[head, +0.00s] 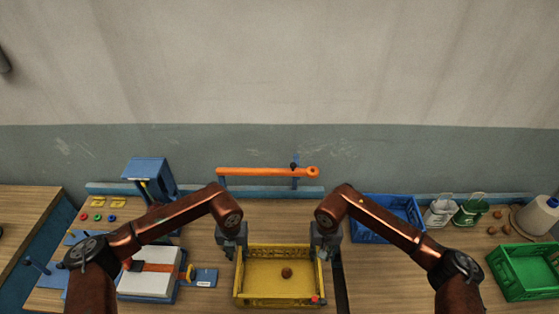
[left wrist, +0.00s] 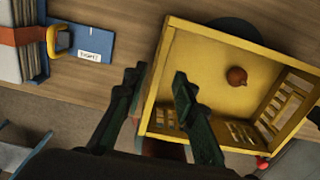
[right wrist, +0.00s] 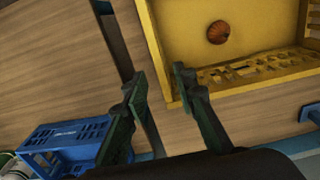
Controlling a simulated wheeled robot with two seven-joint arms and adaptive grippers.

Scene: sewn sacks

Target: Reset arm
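My left gripper (head: 232,252) hangs at the left side of the yellow crate (head: 278,299). My right gripper (head: 325,252) hangs at the crate's right side. In the right wrist view its fingers (right wrist: 158,78) are apart and empty, next to the crate wall (right wrist: 155,45). Both arms reach forward, bent, with the grippers pointing down. A small round brown thing (head: 287,272) lies alone in the crate.
Left of the crate lies a strapped stack (head: 150,284) with a blue labelled card (head: 205,277). A blue stand (head: 148,170) and an orange bar (head: 262,171) are behind.

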